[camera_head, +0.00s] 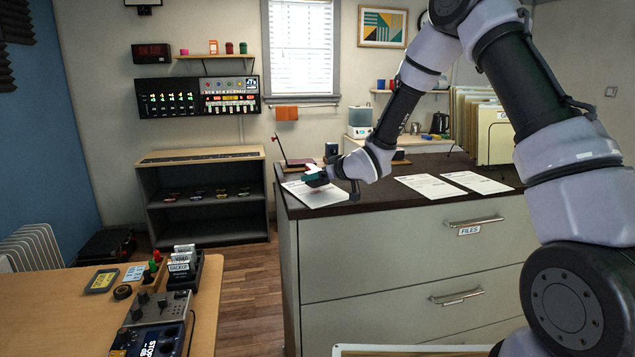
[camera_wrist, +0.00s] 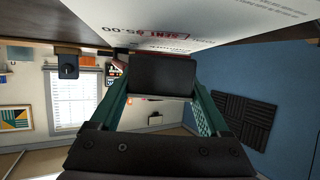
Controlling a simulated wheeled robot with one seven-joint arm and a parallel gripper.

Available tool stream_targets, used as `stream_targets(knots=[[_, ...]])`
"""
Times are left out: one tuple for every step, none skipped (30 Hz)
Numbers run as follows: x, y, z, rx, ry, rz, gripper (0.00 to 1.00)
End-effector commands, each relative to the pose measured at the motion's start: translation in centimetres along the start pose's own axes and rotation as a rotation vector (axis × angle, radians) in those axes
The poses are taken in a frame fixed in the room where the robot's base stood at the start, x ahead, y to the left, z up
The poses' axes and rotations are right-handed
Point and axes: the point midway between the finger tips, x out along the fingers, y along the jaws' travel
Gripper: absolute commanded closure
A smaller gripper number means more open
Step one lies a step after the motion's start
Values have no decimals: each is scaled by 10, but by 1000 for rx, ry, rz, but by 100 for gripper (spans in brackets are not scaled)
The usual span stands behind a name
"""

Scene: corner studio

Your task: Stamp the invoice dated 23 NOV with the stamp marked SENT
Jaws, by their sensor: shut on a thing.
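My gripper (camera_head: 317,177) is over the left sheet on the dark cabinet top. In the wrist view its teal fingers are shut on a dark block, the stamp (camera_wrist: 162,78); its label is not readable. The stamp is close to the left invoice (camera_head: 318,196), which also shows in the wrist view (camera_wrist: 230,22). A red boxed SENT mark (camera_wrist: 168,37) is on that sheet beside the stamp. Whether the stamp touches the paper, I cannot tell. Two other invoices, a middle one (camera_head: 428,187) and a right one (camera_head: 476,182), lie flat to the right. No date is readable.
The cabinet (camera_head: 400,258) has closed drawers labelled FILES. A file rack (camera_head: 495,135) stands at its back right, and a dark upright item (camera_head: 331,150) stands behind the gripper. A wooden desk (camera_head: 60,300) with a rack of labelled items (camera_head: 184,268) is at lower left.

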Motion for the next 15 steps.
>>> stream_targets(knots=[[-2,0,-5,-1,2,1,77],[-3,0,-7,0,2,1,77],[-4,0,-10,0,2,1,77],[-5,0,-13,0,3,1,77],[-6,0,-15,0,3,1,77],[-7,1,-18,0,3,1,77],[-8,1,-20,0,2,1,77],[-9,1,-22,-1,2,1,77],[-10,1,-25,-1,3,1,77],[-11,1,-28,-2,3,2,77],[-12,1,-30,-1,3,2,77],[-13,1,-33,-1,3,2,77],[-14,1,-36,-1,3,2,77],[-15,1,-38,-1,4,2,77],[-16,1,-40,-1,4,1,77]])
